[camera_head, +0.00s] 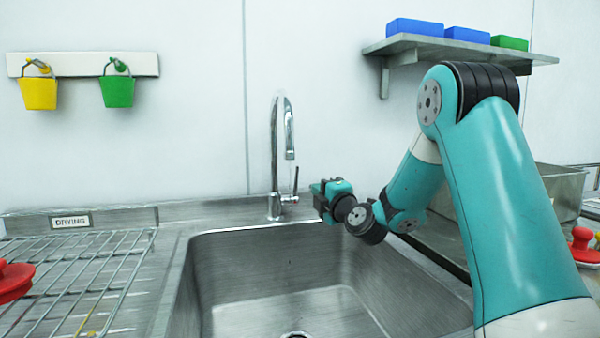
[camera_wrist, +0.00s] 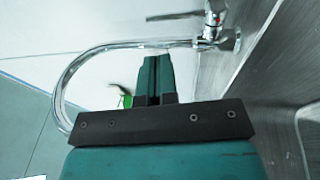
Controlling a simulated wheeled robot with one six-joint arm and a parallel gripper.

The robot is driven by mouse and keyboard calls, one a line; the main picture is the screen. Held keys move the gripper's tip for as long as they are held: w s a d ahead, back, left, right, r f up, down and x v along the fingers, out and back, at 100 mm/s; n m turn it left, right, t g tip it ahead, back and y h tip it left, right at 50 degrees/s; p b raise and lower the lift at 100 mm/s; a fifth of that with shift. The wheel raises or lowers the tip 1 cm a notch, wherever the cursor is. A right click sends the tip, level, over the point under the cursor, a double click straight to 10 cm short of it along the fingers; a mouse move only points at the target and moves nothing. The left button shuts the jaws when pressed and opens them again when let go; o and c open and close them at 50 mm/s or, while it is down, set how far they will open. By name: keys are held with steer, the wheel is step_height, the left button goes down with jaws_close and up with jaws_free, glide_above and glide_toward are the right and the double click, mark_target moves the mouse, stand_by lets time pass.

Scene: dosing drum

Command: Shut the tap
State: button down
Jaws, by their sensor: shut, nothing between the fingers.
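The chrome tap (camera_head: 274,165) stands behind the sink, with a tall curved spout. Its thin lever (camera_head: 295,182) points up on the right side of its base. In the wrist view the tap (camera_wrist: 75,75) lies sideways, with its lever (camera_wrist: 214,8) at the top right. I cannot make out a water stream. My gripper (camera_head: 317,188) is just right of the lever, apart from it in the head view. In the wrist view my gripper (camera_wrist: 157,62) has its fingers together and empty, with the tap body beyond them.
The steel sink (camera_head: 290,232) lies open below. A drying rack (camera_head: 75,270) is on the left, with a red-handled item (camera_head: 14,280) at its edge. Yellow (camera_head: 38,94) and green (camera_head: 117,92) buckets hang on the wall. A shelf (camera_head: 440,45) with several boxes is upper right.

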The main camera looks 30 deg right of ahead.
mark_target(297, 173)
steer(key=w+p, duration=0.1)
steer(key=w, duration=0.2)
steer(key=w+r+p, duration=0.1)
steer(key=w+p, duration=0.1)
steer(key=w, duration=0.1)
steer(key=w+p, duration=0.2)
steer(key=w, duration=0.1)
steer(key=shift+w+d+r, duration=0.2)
steer(key=shift+w+d, duration=0.1)
steer(key=shift+w, duration=0.1)
steer(key=shift+r, duration=0.1)
